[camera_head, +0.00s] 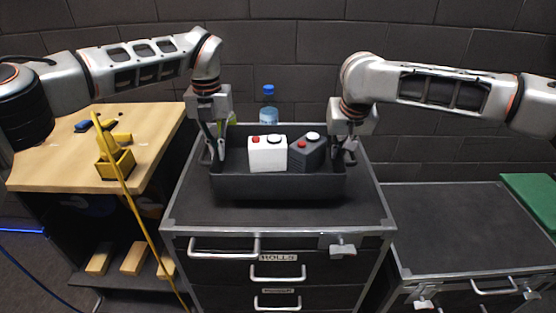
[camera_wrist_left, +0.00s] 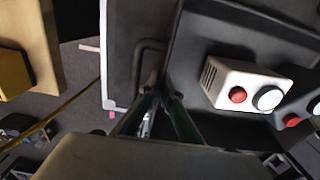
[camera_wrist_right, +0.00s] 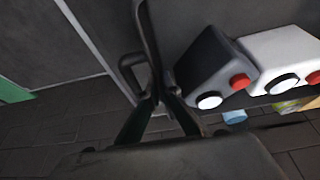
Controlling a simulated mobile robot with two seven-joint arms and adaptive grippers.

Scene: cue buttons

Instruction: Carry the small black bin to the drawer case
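The small black bin (camera_head: 280,187) rests level, or very nearly so, over the top of the grey drawer case (camera_head: 190,211) in the head view; I cannot tell if it touches. Inside stand a white box (camera_head: 267,157) and a dark grey box (camera_head: 306,155), each with a red and a white button. My left gripper (camera_head: 217,150) is at the bin's left end, its fingers (camera_wrist_left: 161,92) close together on the handle. My right gripper (camera_head: 343,150) is at the right end, its fingers (camera_wrist_right: 162,97) likewise closed on that handle. The exact finger contacts are partly hidden.
A blue-capped bottle (camera_head: 268,108) stands behind the bin. A wooden bench (camera_head: 50,170) with a yellow holder (camera_head: 115,165) and cable is at the left. A lower dark case (camera_head: 455,225) stands at the right, with a green surface (camera_head: 535,198) beyond. A brick wall closes the back.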

